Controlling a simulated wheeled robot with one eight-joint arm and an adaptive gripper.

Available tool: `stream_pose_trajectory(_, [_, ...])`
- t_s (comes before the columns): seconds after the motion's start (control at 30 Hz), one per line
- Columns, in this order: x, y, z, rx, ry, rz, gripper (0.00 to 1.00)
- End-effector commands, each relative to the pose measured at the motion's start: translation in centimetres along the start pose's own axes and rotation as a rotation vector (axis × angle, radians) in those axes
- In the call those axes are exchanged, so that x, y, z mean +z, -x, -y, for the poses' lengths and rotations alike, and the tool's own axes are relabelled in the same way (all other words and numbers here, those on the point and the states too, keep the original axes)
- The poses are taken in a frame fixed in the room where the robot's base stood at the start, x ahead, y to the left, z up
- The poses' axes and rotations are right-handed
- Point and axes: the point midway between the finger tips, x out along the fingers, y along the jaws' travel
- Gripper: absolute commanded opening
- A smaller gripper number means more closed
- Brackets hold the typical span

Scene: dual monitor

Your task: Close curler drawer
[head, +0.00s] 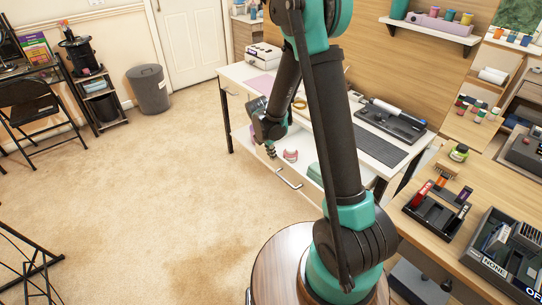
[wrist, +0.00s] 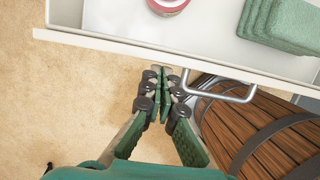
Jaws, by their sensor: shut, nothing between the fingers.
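The open drawer is white, with a thin pale front edge (wrist: 110,48) across the upper part of the wrist view. In the head view its white front (head: 305,193) juts out from under the white desk. Its metal bar handle (wrist: 225,92) also shows in the head view (head: 288,180). My gripper (wrist: 165,80) is shut and empty, just outside the drawer front and left of the handle in the wrist view.
Inside the drawer are a pink-and-white round container (wrist: 168,5) and folded green towels (wrist: 285,22). The white desk (head: 250,72) carries a keyboard.

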Motion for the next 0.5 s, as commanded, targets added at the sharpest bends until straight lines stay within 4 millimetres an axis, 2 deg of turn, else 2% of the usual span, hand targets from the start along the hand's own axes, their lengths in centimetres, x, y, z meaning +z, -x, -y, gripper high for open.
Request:
stream_pose_trajectory(0.17, [0.4, -0.1, 0.0, 0.0, -0.001, 0.0, 0.0])
stream_pose_trajectory(0.27, [1.3, -0.3, 0.0, -0.001, -0.004, 0.0, 0.0])
stream_pose_trajectory(0.5, [5.7, -1.4, 0.1, -0.002, -0.006, 0.001, 0.0])
